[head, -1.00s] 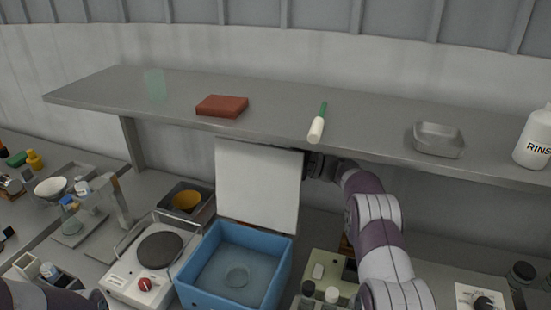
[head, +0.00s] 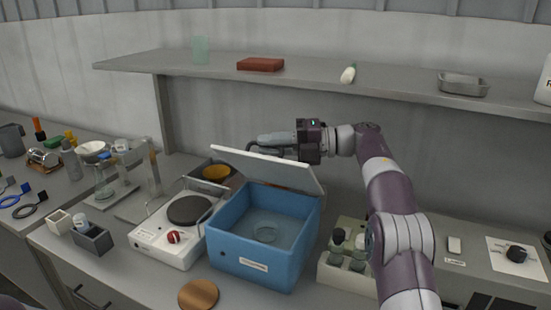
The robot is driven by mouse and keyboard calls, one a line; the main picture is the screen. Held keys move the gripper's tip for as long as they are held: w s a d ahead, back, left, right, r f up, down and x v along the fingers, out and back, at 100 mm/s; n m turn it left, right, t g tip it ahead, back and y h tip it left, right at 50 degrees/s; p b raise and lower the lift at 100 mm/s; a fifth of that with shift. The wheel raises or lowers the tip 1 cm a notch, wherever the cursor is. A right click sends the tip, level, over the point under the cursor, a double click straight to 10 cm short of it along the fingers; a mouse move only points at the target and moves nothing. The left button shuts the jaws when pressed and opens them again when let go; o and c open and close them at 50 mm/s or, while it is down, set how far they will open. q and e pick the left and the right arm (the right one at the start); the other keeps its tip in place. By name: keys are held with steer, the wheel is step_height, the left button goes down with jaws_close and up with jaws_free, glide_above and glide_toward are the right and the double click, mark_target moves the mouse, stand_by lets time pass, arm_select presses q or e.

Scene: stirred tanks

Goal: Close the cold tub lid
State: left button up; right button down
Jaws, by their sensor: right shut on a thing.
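My left gripper is not in view.
A white hotplate (head: 165,238) stands left of the tub. A rack with bottles (head: 347,262) stands close on its right. A copper disc (head: 198,295) lies in front.

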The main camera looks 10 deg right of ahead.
steer(key=s+a+f+n+h+b, duration=0.1)
steer(key=s+a+f+n+b, duration=0.1)
steer(key=f+b, duration=0.4)
steer(key=s+a+f+n+t+h+b, duration=0.1)
steer(key=s+f+n+b, duration=0.4)
steer(key=b, duration=1.1)
steer(key=shift+s+a+f+h, duration=0.3)
steer(key=shift+a+f+h, duration=0.55)
steer(key=shift+a, duration=0.25)
steer(key=shift+f, duration=0.15)
steer(key=c, duration=1.2)
jaws_free()
